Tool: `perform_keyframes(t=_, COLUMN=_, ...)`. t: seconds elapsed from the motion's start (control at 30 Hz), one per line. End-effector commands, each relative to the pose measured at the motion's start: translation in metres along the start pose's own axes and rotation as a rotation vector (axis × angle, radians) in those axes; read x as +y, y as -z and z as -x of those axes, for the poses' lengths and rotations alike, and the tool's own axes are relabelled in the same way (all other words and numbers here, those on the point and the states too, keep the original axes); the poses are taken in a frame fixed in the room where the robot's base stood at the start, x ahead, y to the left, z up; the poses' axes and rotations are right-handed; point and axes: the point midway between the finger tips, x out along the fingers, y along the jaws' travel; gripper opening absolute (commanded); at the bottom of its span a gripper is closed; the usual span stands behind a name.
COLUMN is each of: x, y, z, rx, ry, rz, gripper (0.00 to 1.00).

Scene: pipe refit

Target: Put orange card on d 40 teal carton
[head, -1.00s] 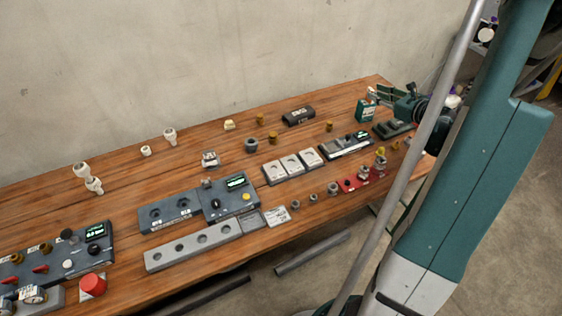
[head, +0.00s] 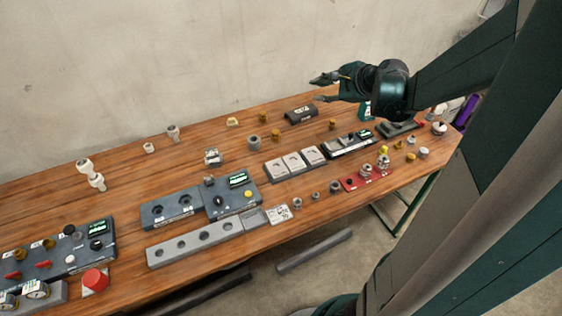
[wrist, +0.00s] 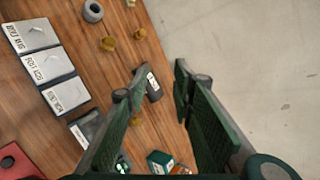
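My gripper (head: 322,89) is open, raised above the back right part of the bench; it also shows in the wrist view (wrist: 160,78) with nothing seen between its fingertips. A teal carton (head: 365,110) stands at the back right of the bench, partly hidden by my arm. In the wrist view its teal side (wrist: 158,160) shows low between the fingers. A small orange and white patch (wrist: 180,169) shows beside it, cut by the gripper; I cannot tell whether this is the orange card. The carton's lettering is not readable.
A black box (head: 300,114) lies below the gripper, near brass fittings (head: 276,134). Three pale plates (head: 292,162), a red fitting block (head: 365,177) and grey control panels (head: 230,195) stand further forward. Bare wood lies between them.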

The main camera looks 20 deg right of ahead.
Motion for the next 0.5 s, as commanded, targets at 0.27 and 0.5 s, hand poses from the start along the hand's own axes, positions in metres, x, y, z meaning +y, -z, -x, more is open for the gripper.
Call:
perform_keyframes(t=0.27, x=0.036, y=-0.068, z=0.015, rx=0.019, ry=-0.088, rz=0.287, gripper=0.25)
perform_keyframes(t=0.5, x=0.07, y=-0.115, z=0.034, rx=0.027, ry=-0.155, rz=0.538, gripper=0.25)
